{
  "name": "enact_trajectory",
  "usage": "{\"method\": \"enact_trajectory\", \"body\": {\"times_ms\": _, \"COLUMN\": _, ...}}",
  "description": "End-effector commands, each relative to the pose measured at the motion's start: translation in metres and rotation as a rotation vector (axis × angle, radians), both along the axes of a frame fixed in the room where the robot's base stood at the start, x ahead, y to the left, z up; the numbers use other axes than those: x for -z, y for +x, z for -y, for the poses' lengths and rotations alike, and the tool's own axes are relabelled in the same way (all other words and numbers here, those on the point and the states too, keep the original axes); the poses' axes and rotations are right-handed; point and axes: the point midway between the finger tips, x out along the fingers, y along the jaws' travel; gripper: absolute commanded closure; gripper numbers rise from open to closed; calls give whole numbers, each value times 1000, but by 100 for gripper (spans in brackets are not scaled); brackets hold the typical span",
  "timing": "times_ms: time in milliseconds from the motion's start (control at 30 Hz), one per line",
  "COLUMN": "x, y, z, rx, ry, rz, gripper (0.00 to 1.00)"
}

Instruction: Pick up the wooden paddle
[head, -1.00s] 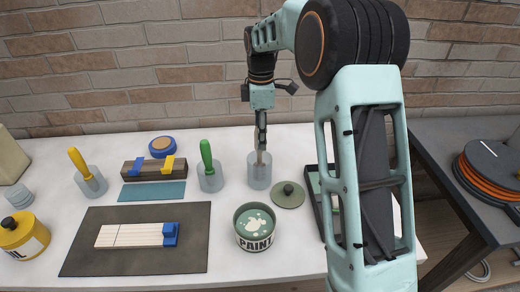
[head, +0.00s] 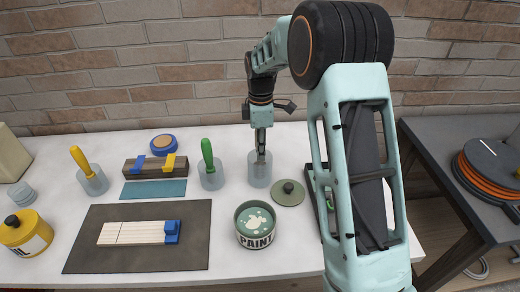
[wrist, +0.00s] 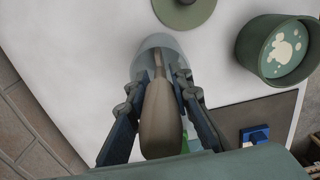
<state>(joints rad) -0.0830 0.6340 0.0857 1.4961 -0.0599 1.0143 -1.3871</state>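The wooden paddle (wrist: 160,122) stands in a clear cup (head: 259,172) near the back of the white table, with its broad brown end toward my wrist camera. In the head view only a small part of the paddle shows in the cup, below my fingers. My gripper (wrist: 160,76) points down over the cup, with one finger on each side of the paddle. The fingers look apart, and the paddle's thin part shows between the tips. I cannot tell whether either finger touches it. The gripper also shows in the head view (head: 262,150).
A green-handled tool in a cup (head: 210,165) stands just left. A round green lid (head: 288,192) lies to the right, a paint can (head: 255,226) in front. A dark tray (head: 322,205) is partly behind my arm. The brick wall (head: 130,65) is close behind.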

Motion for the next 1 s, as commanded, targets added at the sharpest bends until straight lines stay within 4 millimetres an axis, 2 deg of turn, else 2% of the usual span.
{"method": "enact_trajectory", "body": {"times_ms": 33, "x": 0, "y": 0, "z": 0, "rx": 0, "ry": 0, "rz": 0, "gripper": 93}}
{"method": "enact_trajectory", "body": {"times_ms": 100, "x": 0, "y": 0, "z": 0, "rx": 0, "ry": 0, "rz": 0, "gripper": 100}}
{"method": "enact_trajectory", "body": {"times_ms": 400, "x": -1, "y": 0, "z": 0, "rx": 0, "ry": 0, "rz": 1, "gripper": 100}}
{"method": "enact_trajectory", "body": {"times_ms": 567, "x": -11, "y": 1, "z": 0, "rx": 0, "ry": 1, "rz": 4, "gripper": 100}}
{"method": "enact_trajectory", "body": {"times_ms": 767, "x": -42, "y": 2, "z": 0, "rx": 1, "ry": 1, "rz": 6, "gripper": 100}}
{"method": "enact_trajectory", "body": {"times_ms": 1000, "x": -99, "y": 2, "z": 0, "rx": 1, "ry": 1, "rz": 6, "gripper": 100}}
